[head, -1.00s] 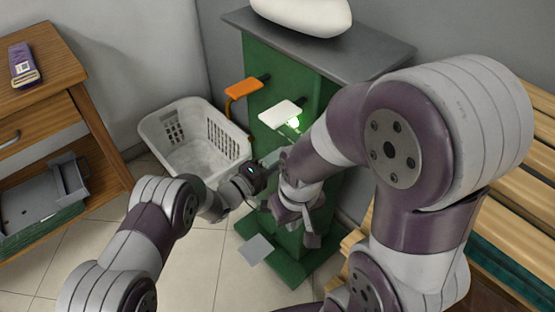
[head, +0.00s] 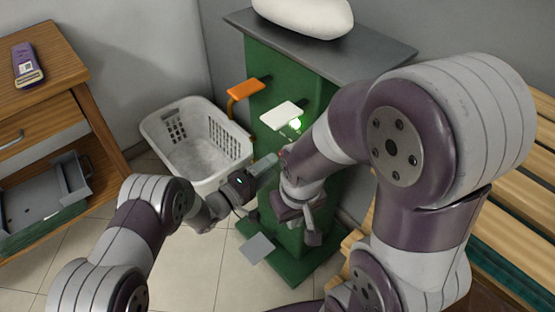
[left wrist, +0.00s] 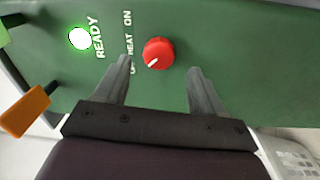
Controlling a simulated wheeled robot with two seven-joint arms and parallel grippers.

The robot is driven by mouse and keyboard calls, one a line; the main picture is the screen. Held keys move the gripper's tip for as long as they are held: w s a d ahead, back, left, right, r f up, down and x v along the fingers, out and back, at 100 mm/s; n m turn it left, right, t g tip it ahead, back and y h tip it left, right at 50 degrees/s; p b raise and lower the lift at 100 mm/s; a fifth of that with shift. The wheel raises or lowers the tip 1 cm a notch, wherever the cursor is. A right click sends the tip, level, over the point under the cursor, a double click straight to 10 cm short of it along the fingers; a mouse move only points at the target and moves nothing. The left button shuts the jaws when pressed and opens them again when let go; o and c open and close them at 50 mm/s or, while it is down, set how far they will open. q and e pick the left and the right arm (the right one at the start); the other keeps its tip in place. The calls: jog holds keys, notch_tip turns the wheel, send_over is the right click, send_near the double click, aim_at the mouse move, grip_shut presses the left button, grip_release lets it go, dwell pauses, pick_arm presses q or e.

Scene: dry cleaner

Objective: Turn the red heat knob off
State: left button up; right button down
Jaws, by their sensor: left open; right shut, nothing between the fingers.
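The red heat knob (left wrist: 158,53) sits on the green front panel (left wrist: 240,55) in the left wrist view. Its white pointer mark points to the lower left in that view. The "HEAT" and "ON" labels are beside it, and the "OFF" label is partly covered by a finger. My left gripper (left wrist: 158,70) is open, one finger to each side of the knob, apparently not touching it. In the head view my left gripper (head: 264,166) is at the green stand's front. My right gripper (head: 311,228) is shut and empty, lower down before the stand.
A lit green-white ready lamp (left wrist: 79,38) is near the knob. An orange lever (head: 243,88) and a white lever (head: 282,115) stick out above my left gripper. A white basket (head: 195,140) stands left of the stand. A grey pedal (head: 257,248) is low in front.

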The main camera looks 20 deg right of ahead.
pick_arm(q)
jog(key=p+v, duration=0.1)
jog(key=v, duration=0.7)
jog(key=shift+s+a, duration=0.15)
jog(key=shift+a, duration=0.15)
